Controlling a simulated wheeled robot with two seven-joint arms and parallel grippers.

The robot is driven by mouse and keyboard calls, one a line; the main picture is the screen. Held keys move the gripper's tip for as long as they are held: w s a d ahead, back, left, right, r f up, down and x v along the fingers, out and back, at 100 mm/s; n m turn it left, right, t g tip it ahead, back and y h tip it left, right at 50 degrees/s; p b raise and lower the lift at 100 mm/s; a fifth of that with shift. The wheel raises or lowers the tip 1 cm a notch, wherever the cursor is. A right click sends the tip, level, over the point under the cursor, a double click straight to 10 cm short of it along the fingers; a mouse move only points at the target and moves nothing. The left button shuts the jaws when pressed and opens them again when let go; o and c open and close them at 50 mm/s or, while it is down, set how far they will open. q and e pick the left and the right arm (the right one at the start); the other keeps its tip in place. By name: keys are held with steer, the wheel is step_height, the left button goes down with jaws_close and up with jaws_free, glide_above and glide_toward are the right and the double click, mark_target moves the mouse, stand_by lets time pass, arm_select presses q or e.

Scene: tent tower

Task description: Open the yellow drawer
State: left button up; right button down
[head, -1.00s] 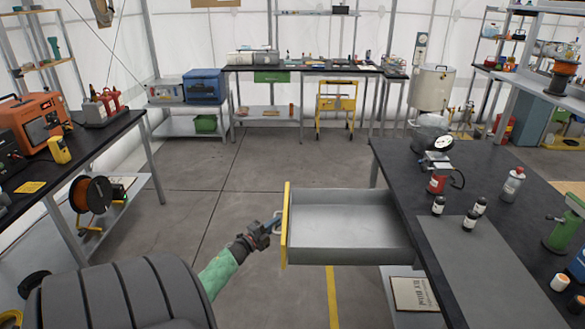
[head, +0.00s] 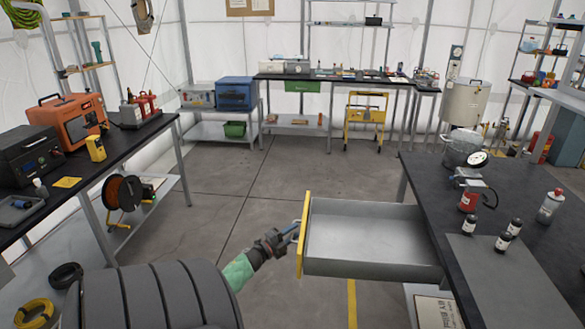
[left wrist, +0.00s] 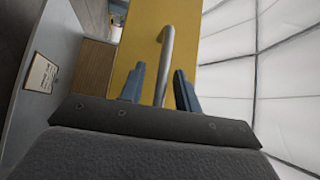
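The yellow drawer (head: 302,235) stands far out from the dark-topped table on the right. Its grey inside is empty. Its yellow front faces left and also shows in the left wrist view (left wrist: 208,32). My left gripper (head: 290,230) is at the drawer's metal handle. In the left wrist view, the handle (left wrist: 166,55) runs between the blue fingers of the left gripper (left wrist: 159,88). The fingers are apart, with gaps visible beside the handle. My right gripper is in neither view.
A framed sheet (head: 437,312) sits below the drawer. The left bench (head: 110,150) holds equipment. Floor between the tables is clear.

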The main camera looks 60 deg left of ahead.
arm_select(q)
steer(key=shift+s, duration=0.1)
